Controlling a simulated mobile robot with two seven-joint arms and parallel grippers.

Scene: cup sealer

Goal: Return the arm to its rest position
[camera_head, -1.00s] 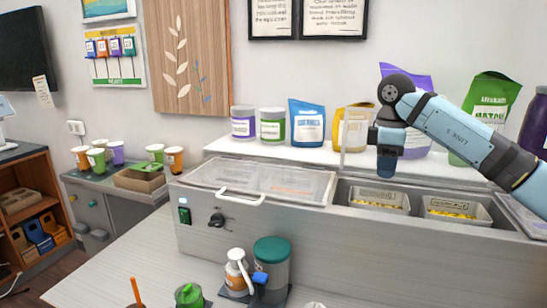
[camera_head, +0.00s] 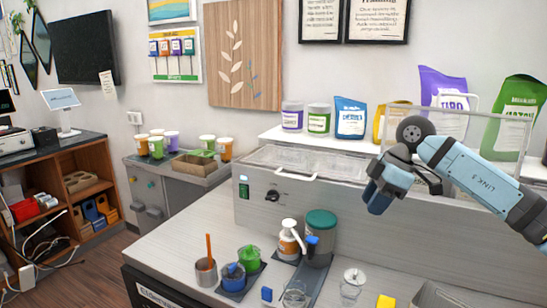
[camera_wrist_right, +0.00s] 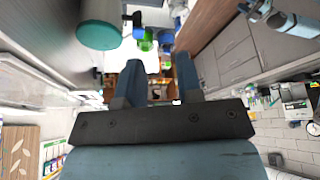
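My right arm comes in from the right in the head view. Its blue and dark gripper (camera_head: 377,196) hangs in the air in front of the steel counter unit, right of the clear lid (camera_head: 300,163). In the right wrist view the two blue fingers of the right gripper (camera_wrist_right: 158,72) stand apart with nothing between them, so it is open and empty. My left gripper does not show in the head view. A light blue and dark part at the top right of the wrist view may be my left arm; no fingers can be made out there.
On the worktop stand a green-lidded canister (camera_head: 320,238), a pump bottle (camera_head: 291,240), a green cup (camera_head: 249,258), a metal cup (camera_head: 206,271) and clear cups (camera_head: 352,286). Pouches and tubs line the back shelf. A clear panel (camera_head: 455,122) rises behind my right arm.

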